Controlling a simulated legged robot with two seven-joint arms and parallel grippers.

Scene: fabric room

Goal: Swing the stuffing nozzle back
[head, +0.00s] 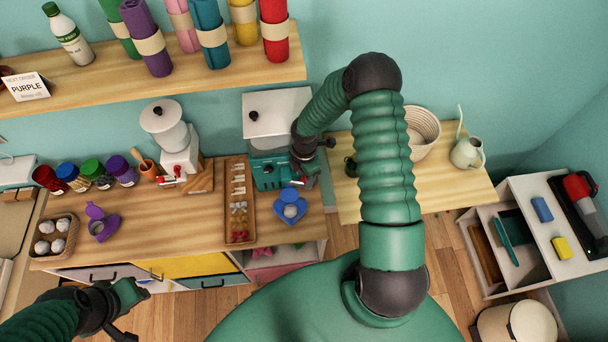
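A teal machine (267,174) with a white top (279,112) and a black knob stands at the back right of the wooden counter. My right gripper (314,158) is at the right side of this machine, close against it in the picture. Its fingers are small and partly hidden, so I cannot tell whether they touch or hold anything. I cannot make out the stuffing nozzle clearly; my gripper and arm cover that side. My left gripper (134,310) is low at the left, in front of the counter, with nothing visible in it. Its finger opening is unclear.
The counter (140,219) holds a white grinder-like machine (178,140), several jars (88,173), a tray (239,225) of small parts and blue and purple heart shapes. A shelf (100,72) of fabric rolls hangs above. A side table (440,188) is at right.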

